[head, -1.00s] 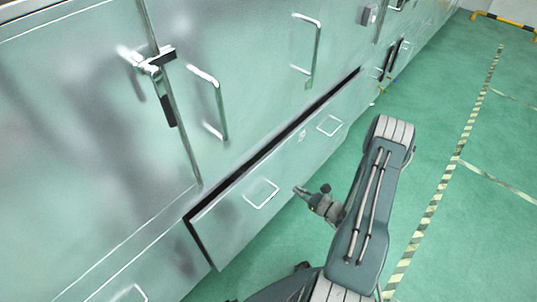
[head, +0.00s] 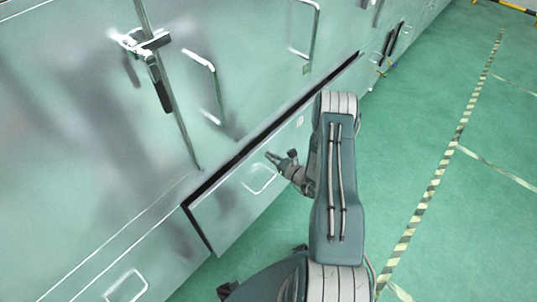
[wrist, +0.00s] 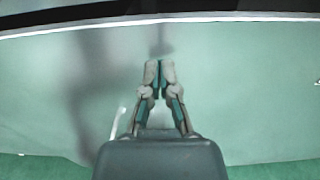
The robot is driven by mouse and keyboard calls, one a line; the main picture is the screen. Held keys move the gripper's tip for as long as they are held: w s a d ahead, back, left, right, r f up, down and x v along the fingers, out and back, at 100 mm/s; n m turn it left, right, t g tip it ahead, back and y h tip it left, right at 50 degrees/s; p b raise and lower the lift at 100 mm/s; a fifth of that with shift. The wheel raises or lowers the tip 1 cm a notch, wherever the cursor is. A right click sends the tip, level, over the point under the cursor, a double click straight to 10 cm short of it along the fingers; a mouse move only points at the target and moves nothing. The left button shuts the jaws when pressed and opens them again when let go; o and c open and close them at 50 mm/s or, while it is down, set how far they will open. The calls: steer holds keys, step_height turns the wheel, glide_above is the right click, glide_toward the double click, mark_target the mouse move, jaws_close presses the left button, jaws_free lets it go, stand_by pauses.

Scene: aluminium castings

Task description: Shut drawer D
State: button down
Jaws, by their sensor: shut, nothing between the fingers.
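A wide metal drawer (head: 225,222) low in the cabinet stands out a little, with a dark gap along its top and left side; I take it for drawer D, though I cannot read its label. Its left handle (head: 260,180) is a pale loop; the right handle is hidden behind my arm. My gripper (head: 270,156) is shut and empty, at the drawer front just above the left handle. In the wrist view my gripper (wrist: 158,68) points at the drawer's front face (wrist: 230,90), below its top edge. I cannot tell whether the fingertips touch it.
Cabinet doors with long handles (head: 205,85) and a latch (head: 148,45) rise above the drawer. Another drawer handle (head: 126,286) shows at lower left. The green floor (head: 420,150) to the right is clear, with a striped line (head: 445,165).

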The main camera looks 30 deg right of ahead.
mark_target(263, 151)
steer(key=shift+w+a, duration=0.4)
steer(key=shift+a, duration=0.1)
steer(key=shift+w+d, duration=0.1)
steer(key=shift+d, duration=0.1)
steer(key=shift+w, duration=0.35)
steer(key=x, duration=0.4)
steer(key=shift+s+a, duration=0.15)
steer(key=shift+a, duration=0.05)
steer(key=shift+r, duration=0.1)
steer(key=shift+d, duration=0.1)
